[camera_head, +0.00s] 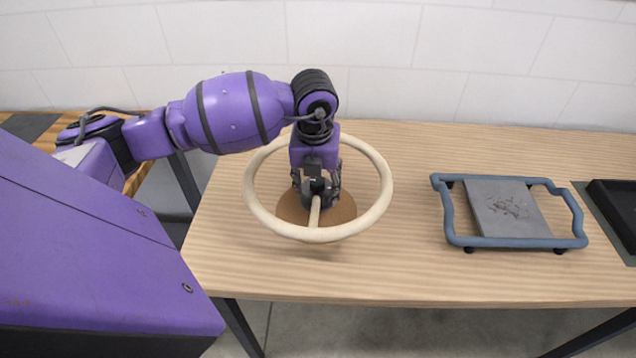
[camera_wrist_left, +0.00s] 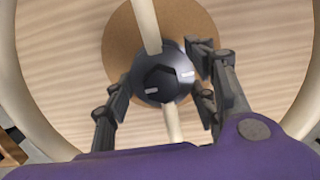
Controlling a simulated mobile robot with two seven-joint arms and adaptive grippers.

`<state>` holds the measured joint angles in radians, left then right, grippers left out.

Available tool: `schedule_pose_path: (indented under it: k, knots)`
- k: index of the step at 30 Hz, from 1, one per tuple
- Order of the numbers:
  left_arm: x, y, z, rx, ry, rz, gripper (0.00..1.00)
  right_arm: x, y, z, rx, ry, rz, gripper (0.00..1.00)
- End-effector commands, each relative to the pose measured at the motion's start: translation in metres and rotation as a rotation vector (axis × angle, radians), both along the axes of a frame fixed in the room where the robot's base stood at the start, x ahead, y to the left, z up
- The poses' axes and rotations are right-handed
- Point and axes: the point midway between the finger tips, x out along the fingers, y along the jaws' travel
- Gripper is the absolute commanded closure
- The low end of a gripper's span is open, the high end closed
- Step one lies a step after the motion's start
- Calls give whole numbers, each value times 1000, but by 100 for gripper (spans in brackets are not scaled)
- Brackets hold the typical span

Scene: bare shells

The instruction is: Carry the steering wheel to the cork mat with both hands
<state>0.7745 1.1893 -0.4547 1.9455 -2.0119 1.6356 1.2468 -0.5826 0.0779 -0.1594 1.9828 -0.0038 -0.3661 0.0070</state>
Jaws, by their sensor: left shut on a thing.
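The cream steering wheel (camera_head: 375,215) is held over the table, roughly level, above the round brown cork mat (camera_head: 343,210). A gap between wheel and mat is hard to judge. My left gripper (camera_head: 317,190) comes down from above and is shut on the wheel's dark hub. In the left wrist view the fingers (camera_wrist_left: 160,85) sit on both sides of the black hub (camera_wrist_left: 162,72), with cream spokes running from it. The cork mat (camera_wrist_left: 118,50) shows behind the hub there. My right gripper is not in view.
The wooden table (camera_head: 410,270) stands against a white tiled wall. A blue-framed tray (camera_head: 460,240) with a grey slab (camera_head: 505,207) is to the right, and a black container (camera_head: 615,205) is at the far right. The table between wheel and tray is clear.

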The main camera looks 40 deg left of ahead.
Motion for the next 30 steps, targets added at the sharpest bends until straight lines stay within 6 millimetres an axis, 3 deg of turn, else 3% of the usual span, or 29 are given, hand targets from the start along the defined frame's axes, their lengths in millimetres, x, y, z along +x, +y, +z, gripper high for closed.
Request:
schedule_pose_path:
  k: [10,22,23,27,30]
  knots:
    - [5,5,-34,0,-5,1,100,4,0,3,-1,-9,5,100]
    - [6,5,-38,1,-5,1,100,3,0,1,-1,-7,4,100]
    - [4,5,-41,1,0,0,47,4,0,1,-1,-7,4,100]
    - [4,5,-40,1,0,1,29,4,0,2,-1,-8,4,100]
    - [4,5,-40,1,0,1,29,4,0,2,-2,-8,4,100]
